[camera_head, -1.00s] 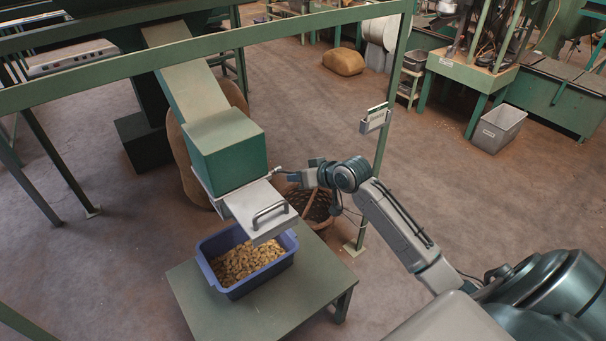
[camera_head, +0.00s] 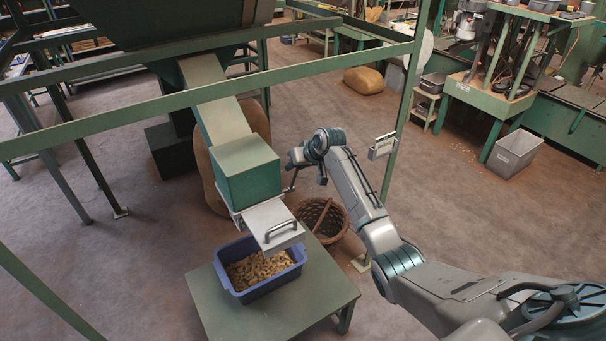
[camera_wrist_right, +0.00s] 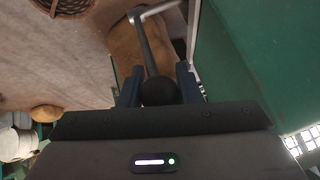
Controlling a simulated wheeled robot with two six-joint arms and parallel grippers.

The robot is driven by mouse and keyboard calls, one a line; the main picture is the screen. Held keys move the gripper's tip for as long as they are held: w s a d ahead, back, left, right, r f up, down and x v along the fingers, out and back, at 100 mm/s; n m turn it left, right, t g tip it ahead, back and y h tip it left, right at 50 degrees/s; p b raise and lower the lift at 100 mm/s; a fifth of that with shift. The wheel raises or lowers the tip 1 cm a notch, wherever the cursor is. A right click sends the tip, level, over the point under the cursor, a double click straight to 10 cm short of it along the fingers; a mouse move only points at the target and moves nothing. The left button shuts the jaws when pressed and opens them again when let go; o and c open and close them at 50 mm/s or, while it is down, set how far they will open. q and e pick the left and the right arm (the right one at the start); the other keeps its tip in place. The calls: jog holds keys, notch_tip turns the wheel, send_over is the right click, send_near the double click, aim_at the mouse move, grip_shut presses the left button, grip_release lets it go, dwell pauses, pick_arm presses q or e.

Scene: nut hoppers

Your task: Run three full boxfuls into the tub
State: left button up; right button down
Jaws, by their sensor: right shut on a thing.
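The blue tub (camera_head: 284,286) stands on the low green table and holds many tan nuts (camera_head: 255,268). Above it, the green metal box (camera_head: 247,172) sits at the lower end of a sloping chute (camera_head: 218,107). A pale metal plate with a bar handle (camera_head: 270,222) juts from the box over the tub's back edge. My right gripper (camera_head: 294,173) is beside the box's right side. In the right wrist view, its blue fingers (camera_wrist_right: 159,88) are shut on the dark ball knob (camera_wrist_right: 159,92) of a metal lever (camera_wrist_right: 149,45). The box's inside is hidden.
The low table (camera_head: 318,290) has free room right of the tub. A wicker basket (camera_head: 330,222) stands on the floor behind it. A green frame post (camera_head: 404,120) with a small sign holder (camera_head: 383,146) rises right of my forearm. A grey bin (camera_head: 514,154) is farther off.

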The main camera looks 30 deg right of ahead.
jog(key=shift+w+a+r, duration=0.1)
jog(key=shift+w+r, duration=0.2)
jog(key=shift+w, duration=0.5)
jog(key=c, duration=1.4)
grip_release()
jog(key=o, duration=0.3)
jog(key=shift+f, duration=0.1)
jog(key=shift+o, duration=0.2)
jog(key=shift+w+a+f, duration=0.1)
jog(key=b+v, duration=0.3)
jog(key=v, duration=0.7)
jog(key=shift+s+r, duration=0.25)
jog(key=shift+r, duration=0.05)
